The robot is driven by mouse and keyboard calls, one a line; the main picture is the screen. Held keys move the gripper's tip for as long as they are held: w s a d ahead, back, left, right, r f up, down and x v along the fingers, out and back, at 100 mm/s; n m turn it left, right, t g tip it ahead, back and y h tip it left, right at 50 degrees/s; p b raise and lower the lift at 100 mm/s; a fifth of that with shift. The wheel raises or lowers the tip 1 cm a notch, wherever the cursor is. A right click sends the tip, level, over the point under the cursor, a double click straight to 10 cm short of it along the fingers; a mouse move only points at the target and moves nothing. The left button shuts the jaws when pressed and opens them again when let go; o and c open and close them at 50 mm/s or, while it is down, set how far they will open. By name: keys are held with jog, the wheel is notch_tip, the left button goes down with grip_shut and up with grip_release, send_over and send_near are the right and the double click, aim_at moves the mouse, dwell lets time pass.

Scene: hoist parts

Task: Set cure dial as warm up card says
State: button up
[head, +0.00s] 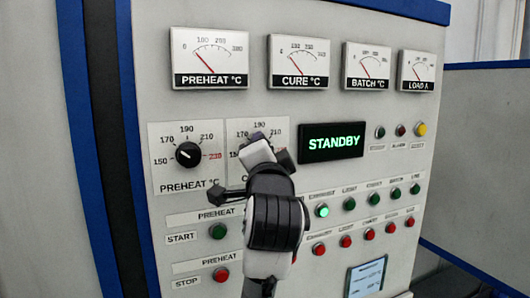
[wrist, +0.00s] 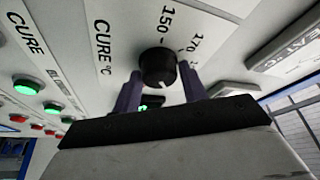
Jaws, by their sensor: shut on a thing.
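The cure dial shows in the wrist view as a black round knob (wrist: 158,66) with a white mark on its lower side. The numbers 150 and 170 are readable beside it; the value it points to cannot be told. My gripper (head: 268,153) is at the panel, in front of the cure dial's plate (head: 237,130), and hides the knob in the head view. In the wrist view, my gripper's fingers (wrist: 160,90) are on both sides of the knob, shut on it. A small pale card (head: 367,277) is low on the panel; its text is too blurred to read.
The preheat dial (head: 188,154) is just left of my gripper. A green STANDBY display (head: 332,142) is to the right. Gauges (head: 299,62) line the top. Several green (head: 322,210) and red buttons (head: 319,248) sit below and beside my arm.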

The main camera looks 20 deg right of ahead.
dwell(0.3)
jog(key=o, duration=0.9)
jog(key=shift+c, duration=0.2)
jog(key=b+v, duration=0.4)
jog(key=v, duration=1)
jog(key=shift+b, duration=0.4)
jog(key=shift+w, duration=0.1)
